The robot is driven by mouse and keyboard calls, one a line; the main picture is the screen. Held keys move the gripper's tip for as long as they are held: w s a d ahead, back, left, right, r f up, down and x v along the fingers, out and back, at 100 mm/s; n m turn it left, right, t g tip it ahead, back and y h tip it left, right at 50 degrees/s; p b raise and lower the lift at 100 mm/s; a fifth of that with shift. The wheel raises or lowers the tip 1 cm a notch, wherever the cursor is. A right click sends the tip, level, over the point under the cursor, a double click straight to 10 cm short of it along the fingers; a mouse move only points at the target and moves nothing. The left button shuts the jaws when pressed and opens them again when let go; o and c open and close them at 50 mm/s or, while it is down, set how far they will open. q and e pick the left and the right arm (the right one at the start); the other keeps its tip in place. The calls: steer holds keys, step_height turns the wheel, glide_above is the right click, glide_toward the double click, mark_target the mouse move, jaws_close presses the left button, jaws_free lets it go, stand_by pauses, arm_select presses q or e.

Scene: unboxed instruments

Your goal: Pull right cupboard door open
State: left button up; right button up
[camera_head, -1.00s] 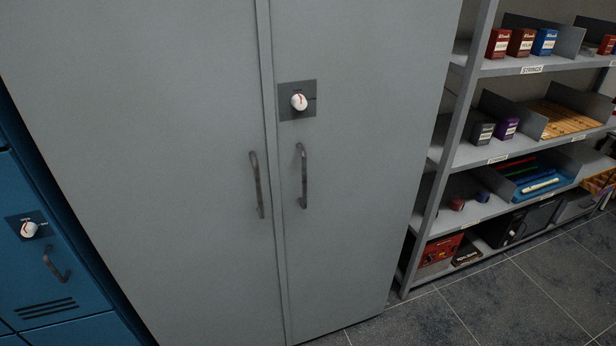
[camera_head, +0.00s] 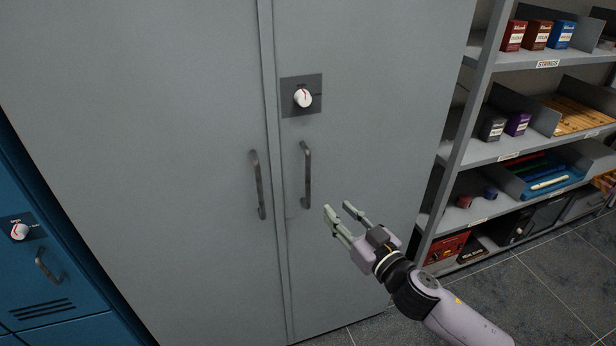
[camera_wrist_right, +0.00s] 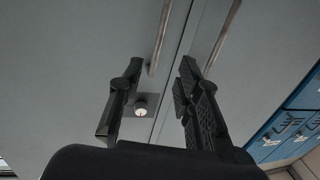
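The right cupboard door (camera_head: 370,110) is grey and shut, flush beside the left door (camera_head: 150,150). Its vertical bar handle (camera_head: 306,175) is dark metal, under a square plate with a white knob (camera_head: 303,98). My right gripper (camera_head: 338,208) is open and empty, to the right of the handle's lower end and apart from it. In the right wrist view the open fingers (camera_wrist_right: 157,80) point at the doors. There the right door's handle (camera_wrist_right: 160,38) shows beyond the fingers, between their tips, with the knob (camera_wrist_right: 140,108) below. My left gripper is not in view.
The left door has its own bar handle (camera_head: 258,184) close beside. An open shelf rack (camera_head: 448,150) with boxes and trays stands to the right. A blue locker (camera_head: 45,285) is at the left. Tiled floor (camera_head: 560,270) lies at the lower right.

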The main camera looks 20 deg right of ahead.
mark_target(309, 181)
steer(key=p+x, duration=0.3)
steer(key=x, duration=1.1)
steer(key=shift+w+a+f, duration=0.1)
steer(key=shift+w, duration=0.2)
steer(key=shift+c, duration=0.2)
jaws_close()
